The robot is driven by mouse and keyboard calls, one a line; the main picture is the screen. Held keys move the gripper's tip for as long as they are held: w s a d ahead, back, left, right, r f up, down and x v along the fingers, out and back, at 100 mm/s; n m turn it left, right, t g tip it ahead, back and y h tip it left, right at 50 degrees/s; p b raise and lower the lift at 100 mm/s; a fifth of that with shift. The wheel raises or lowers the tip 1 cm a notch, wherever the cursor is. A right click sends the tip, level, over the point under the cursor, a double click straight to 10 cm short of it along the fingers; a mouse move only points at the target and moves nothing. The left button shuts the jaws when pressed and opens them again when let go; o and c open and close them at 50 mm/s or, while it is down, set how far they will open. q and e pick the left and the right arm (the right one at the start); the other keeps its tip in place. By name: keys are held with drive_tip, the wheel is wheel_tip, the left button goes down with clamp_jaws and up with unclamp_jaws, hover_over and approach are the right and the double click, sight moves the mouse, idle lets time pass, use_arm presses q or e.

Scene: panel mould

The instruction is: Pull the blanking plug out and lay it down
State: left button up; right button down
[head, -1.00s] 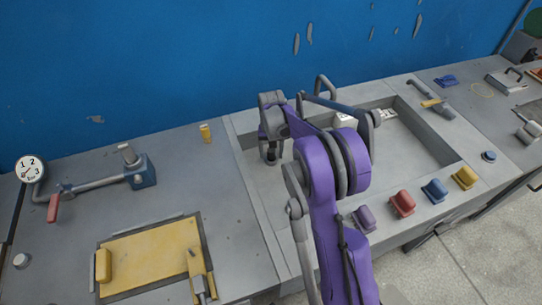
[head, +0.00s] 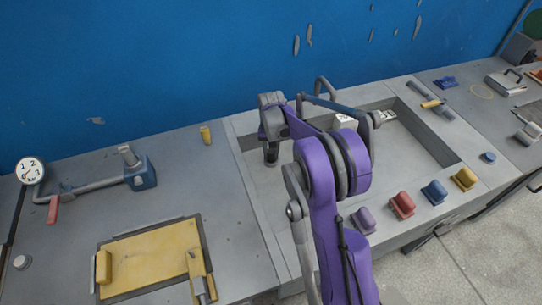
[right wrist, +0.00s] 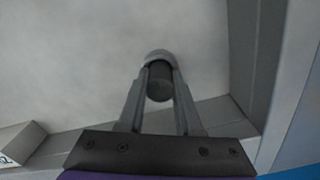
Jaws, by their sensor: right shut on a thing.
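My right gripper (head: 271,158) points down into the left end of the grey sunken tray (head: 425,125). In the right wrist view my right gripper (right wrist: 160,66) has its two fingers drawn together on a dark round plug (right wrist: 160,86), with a lighter grey rounded edge just beyond it. I take this to be the blanking plug. In the head view the plug is mostly hidden by the fingers and cannot be made out clearly. Whether it is still seated in a hole or clear of it, I cannot tell. My left gripper is not in view.
Purple (head: 363,220), red (head: 402,205), blue (head: 434,191) and yellow (head: 464,178) blocks line the tray's front edge. A yellow cylinder (head: 206,135) stands on the bench at left. A yellow panel (head: 150,255) and a gauge pipe (head: 95,185) are farther left. Bare bench lies between them.

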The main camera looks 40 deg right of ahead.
sight(271, 151)
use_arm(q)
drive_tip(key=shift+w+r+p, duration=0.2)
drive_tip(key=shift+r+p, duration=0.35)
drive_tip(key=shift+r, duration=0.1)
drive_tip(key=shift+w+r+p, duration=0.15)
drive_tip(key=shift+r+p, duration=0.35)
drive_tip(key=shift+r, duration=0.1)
use_arm(e)
drive_tip(key=shift+r, duration=2.1)
drive_tip(key=shift+r, duration=0.1)
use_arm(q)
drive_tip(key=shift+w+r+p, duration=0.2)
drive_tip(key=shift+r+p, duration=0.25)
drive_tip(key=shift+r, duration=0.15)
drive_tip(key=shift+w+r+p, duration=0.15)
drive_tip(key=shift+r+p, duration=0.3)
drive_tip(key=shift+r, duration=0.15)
use_arm(e)
drive_tip(key=shift+r, duration=1.95)
